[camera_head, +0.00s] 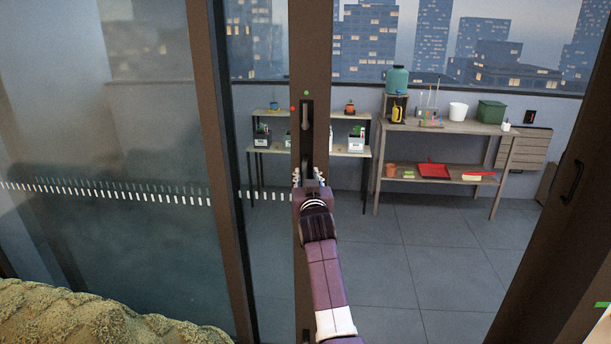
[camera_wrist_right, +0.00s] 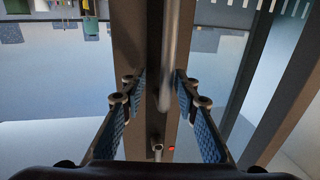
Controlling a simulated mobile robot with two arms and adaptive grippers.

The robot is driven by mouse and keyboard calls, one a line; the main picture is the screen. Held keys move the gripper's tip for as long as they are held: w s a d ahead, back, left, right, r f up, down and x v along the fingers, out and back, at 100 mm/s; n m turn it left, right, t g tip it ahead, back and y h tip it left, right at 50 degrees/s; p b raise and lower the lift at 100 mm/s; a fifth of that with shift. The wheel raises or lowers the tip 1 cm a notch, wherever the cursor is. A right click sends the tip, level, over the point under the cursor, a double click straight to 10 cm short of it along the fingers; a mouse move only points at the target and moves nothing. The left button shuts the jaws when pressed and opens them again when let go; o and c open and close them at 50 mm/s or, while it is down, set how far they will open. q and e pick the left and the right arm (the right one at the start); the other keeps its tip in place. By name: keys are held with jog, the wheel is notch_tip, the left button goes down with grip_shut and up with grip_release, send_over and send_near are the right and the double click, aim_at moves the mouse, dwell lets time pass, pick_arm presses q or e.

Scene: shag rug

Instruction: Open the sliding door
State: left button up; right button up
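The sliding door has a brown upright stile (camera_head: 310,60) with a dark handle plate and upright bar handle (camera_head: 306,118). White dashes mark the glass left of the stile. To its right I see the balcony floor with no glass marks, up to a brown frame (camera_head: 560,230). My right gripper (camera_head: 311,174) is in front of the stile at the handle's lower end. In the right wrist view, its blue-padded fingers (camera_wrist_right: 158,90) are spread, with the grey bar handle (camera_wrist_right: 171,55) between them, nearer one finger. Contact cannot be told. My left gripper is not in view.
A green textured cushion or seat (camera_head: 95,315) fills the lower left. Beyond the door stand a wooden bench (camera_head: 450,126) with pots and tools and a low shelf (camera_head: 268,148) with plants. Another dark handle (camera_head: 573,182) is on the right frame. The tiled floor (camera_head: 430,250) between is clear.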

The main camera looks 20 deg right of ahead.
jog(key=shift+w, duration=0.15)
jog(key=v, duration=0.7)
jog(key=shift+s+a, duration=0.15)
jog(key=shift+s, duration=0.15)
dwell(0.4)
